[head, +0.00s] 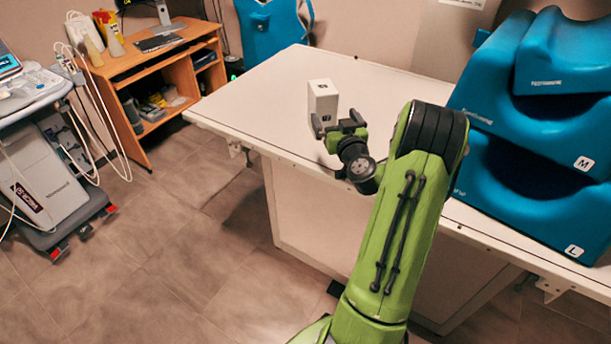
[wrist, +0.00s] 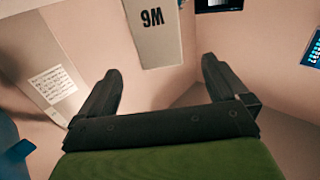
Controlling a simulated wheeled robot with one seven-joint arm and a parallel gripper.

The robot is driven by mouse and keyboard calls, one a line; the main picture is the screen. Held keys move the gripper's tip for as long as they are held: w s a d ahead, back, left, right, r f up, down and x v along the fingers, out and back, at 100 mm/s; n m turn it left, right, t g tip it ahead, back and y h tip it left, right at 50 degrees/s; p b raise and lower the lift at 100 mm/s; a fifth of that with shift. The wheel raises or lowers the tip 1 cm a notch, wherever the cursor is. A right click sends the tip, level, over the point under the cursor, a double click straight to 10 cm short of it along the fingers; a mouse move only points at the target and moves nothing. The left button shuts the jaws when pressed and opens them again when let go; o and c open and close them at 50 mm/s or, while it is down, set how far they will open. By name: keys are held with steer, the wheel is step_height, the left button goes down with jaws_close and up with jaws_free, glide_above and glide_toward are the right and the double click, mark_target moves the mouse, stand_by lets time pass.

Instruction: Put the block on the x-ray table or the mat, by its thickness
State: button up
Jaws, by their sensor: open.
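The block (head: 322,99) is a small white upright box with a dark mark. It stands on the white table (head: 250,105), near the table's middle. My gripper (head: 338,124) is open and empty, just in front of the block and low over the table. In the wrist view my gripper (wrist: 158,90) shows both fingers apart with nothing between them. The pale shape beyond the fingertips, with upside-down dark marking, looks like the block (wrist: 152,35); it runs off the top edge. I cannot make out a mat.
Blue moulded cushions (head: 545,70) marked M and L are stacked on the table's right end. A wooden desk (head: 165,70) stands at the back left. A wheeled medical cart (head: 45,165) stands at the far left. The floor (head: 170,250) between is clear.

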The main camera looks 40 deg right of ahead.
steer(key=w+a+r+n+y, duration=0.2)
steer(key=a+n+y, duration=0.15)
steer(key=a, duration=0.45)
steer(key=w+a+r+n+y, duration=0.2)
steer(key=w+a+y, duration=0.15)
steer(key=a, duration=0.45)
steer(key=s+a+n+g+y, duration=0.3)
steer(key=s+a+g, duration=0.1)
steer(key=a, duration=0.9)
steer(key=s+a+m+g+h, duration=0.1)
steer(key=s+a+g, duration=0.2)
steer(key=s, duration=0.9)
steer(key=s+a+m+g, duration=0.2)
steer(key=s+a+g, duration=0.1)
steer(key=s, duration=1)
steer(key=shift+a+h, duration=0.4)
steer(key=shift+a, duration=0.05)
steer(key=shift+s+r, duration=0.1)
step_height(320, 180, up, 10)
steer(key=p, duration=0.9)
steer(key=shift+p, duration=0.35)
